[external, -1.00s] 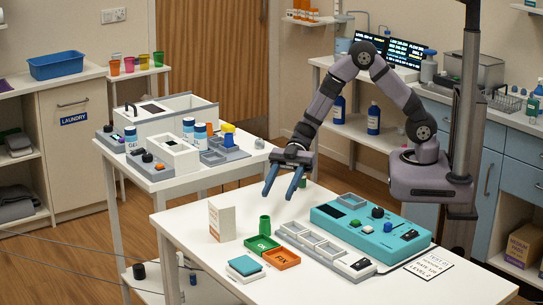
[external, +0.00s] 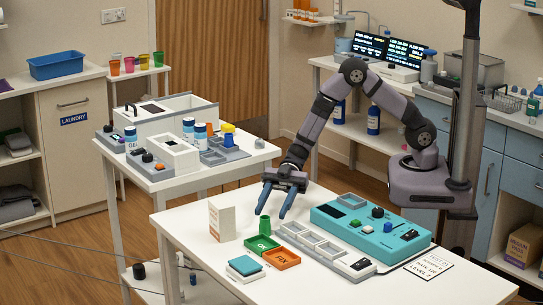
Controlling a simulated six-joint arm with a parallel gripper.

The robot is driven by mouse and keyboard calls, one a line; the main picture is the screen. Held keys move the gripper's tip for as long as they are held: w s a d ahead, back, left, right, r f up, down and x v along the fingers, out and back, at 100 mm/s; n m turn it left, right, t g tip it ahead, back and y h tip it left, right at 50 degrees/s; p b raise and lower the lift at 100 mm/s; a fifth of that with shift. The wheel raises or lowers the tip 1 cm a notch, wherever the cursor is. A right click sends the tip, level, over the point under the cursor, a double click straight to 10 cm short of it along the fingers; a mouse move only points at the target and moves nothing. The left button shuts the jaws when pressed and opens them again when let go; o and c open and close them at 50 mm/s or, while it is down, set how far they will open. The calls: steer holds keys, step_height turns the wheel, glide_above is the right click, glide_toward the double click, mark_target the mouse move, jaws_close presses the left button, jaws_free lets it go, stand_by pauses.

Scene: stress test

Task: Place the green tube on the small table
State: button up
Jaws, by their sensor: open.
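A short green tube (external: 264,226) stands on the front white table (external: 190,228), just behind the green OK tray (external: 262,245). My gripper (external: 272,214) points down with its blue fingers apart and nothing between them. Its fingertips are close above and around the tube's top in this view; I cannot tell whether they touch it. A small white table (external: 145,74) with several coloured cups stands at the back left. Another white table (external: 170,178) with bottles and boxes stands at the middle left.
An orange FIX tray (external: 283,259) adjoins the green tray. A white upright card (external: 222,218) stands left of the tube. A grey compartment strip (external: 320,248) and a teal panel box (external: 370,230) lie to the right. Teal and white pads (external: 245,268) lie in front.

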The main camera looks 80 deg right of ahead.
mark_target(265, 220)
steer(key=shift+r+p+x, duration=0.1)
steer(key=shift+p+x, duration=0.2)
steer(key=shift+x, duration=1.1)
steer(key=shift+r+p+x, duration=0.15)
steer(key=shift+p+x, duration=0.1)
steer(key=shift+x, duration=1.15)
steer(key=shift+w, duration=0.2)
jaws_close()
step_height(265, 220, up, 10)
